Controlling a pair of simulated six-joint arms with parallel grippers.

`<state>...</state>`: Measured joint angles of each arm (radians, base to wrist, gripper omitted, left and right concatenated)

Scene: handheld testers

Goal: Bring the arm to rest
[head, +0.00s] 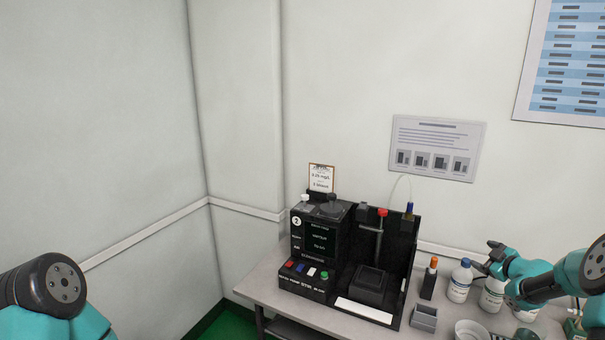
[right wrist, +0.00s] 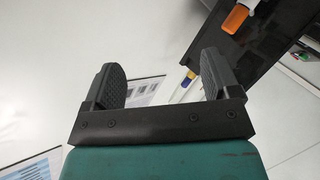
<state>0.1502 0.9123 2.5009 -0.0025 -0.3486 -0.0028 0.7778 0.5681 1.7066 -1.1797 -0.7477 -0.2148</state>
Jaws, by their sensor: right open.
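My right arm, teal and dark grey, comes in from the right edge of the head view. Its gripper (head: 485,257) is in front of the wall, near the white bottles at the table's right side. In the right wrist view the two dark ridged fingers (right wrist: 162,72) stand wide apart with nothing held between them. Only a teal and black part of my left arm shows at the lower left of the head view; its gripper is out of frame.
A black tester (head: 322,240) with a screen and coloured buttons stands on the grey table (head: 262,288). Right of it are an orange-capped bottle (head: 429,278), a white bottle (head: 460,283) and a small grey holder (head: 424,318). A notice (head: 436,148) hangs on the wall.

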